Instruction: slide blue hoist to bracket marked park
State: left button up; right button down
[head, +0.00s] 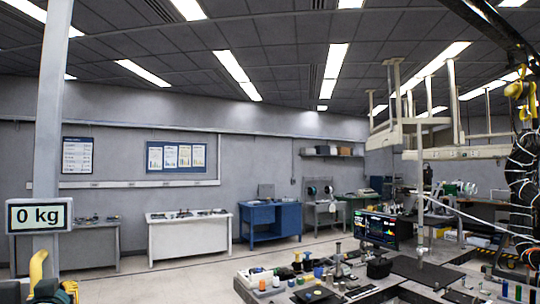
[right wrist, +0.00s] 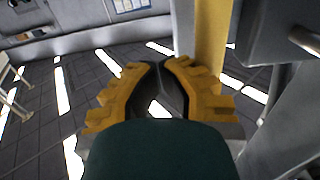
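I cannot make out the blue hoist or a bracket marked park in either view. My right gripper (head: 54,281) shows at the bottom left of the head view, beside a grey post and partly cut off by the frame edge. In the right wrist view its yellow-and-black fingers (right wrist: 160,72) come together at the tips, with a small gap further down and nothing seen held. My left gripper is not in view.
A grey post (head: 47,120) carries a "0 kg" display (head: 39,216) close above my right gripper. A yellow upright (right wrist: 212,45) stands near the fingers. A dark beam (head: 490,22) with yellow fittings (head: 516,89) and cabling is at right. Cluttered benches fill the lower right.

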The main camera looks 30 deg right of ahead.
jog(key=s+d+b, duration=0.2)
jog(key=s+d, duration=0.2)
jog(key=s, duration=0.6)
dwell(0.8)
jog(key=shift+w, duration=0.1)
